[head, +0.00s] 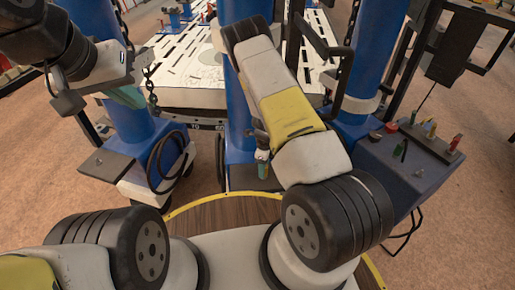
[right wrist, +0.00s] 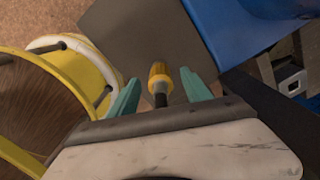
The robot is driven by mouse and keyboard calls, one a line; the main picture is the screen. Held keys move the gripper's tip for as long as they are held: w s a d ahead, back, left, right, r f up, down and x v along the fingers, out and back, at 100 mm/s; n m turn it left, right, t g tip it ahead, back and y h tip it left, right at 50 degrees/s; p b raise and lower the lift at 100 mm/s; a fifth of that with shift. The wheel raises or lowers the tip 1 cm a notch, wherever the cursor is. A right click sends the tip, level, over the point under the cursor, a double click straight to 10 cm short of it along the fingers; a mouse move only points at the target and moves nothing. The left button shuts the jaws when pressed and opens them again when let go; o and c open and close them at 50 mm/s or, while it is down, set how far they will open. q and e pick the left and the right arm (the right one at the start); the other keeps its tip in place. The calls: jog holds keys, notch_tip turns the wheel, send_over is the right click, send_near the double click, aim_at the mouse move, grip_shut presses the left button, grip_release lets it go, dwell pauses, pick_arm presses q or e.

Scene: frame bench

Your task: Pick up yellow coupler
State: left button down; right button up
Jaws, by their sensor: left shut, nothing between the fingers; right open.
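The yellow coupler (right wrist: 158,80) shows in the right wrist view as a small yellow-orange piece with a dark lower part, in front of a flat grey surface (right wrist: 135,38). My right gripper (right wrist: 160,87) is open, with one teal finger on each side of the coupler and a visible gap to each. I cannot tell how far the coupler is from the fingers in depth. In the head view a teal finger of my right gripper (head: 263,170) shows beside my forearm; I cannot make out the coupler there. My left gripper (head: 128,96) is shut and empty at the upper left.
Thick blue posts (head: 238,125) stand in front of me, with a slotted white bench top (head: 190,72) behind. A blue-grey box (head: 400,180) with small coloured pieces is at the right. A coiled black cable (head: 168,155) hangs at the left. A chain hangs near my left gripper.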

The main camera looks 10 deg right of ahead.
notch_tip(320, 180, down, 3)
jog(key=shift+d+f, duration=0.1)
jog(key=shift+d, duration=0.05)
jog(key=shift+c, duration=0.5)
grip_shut()
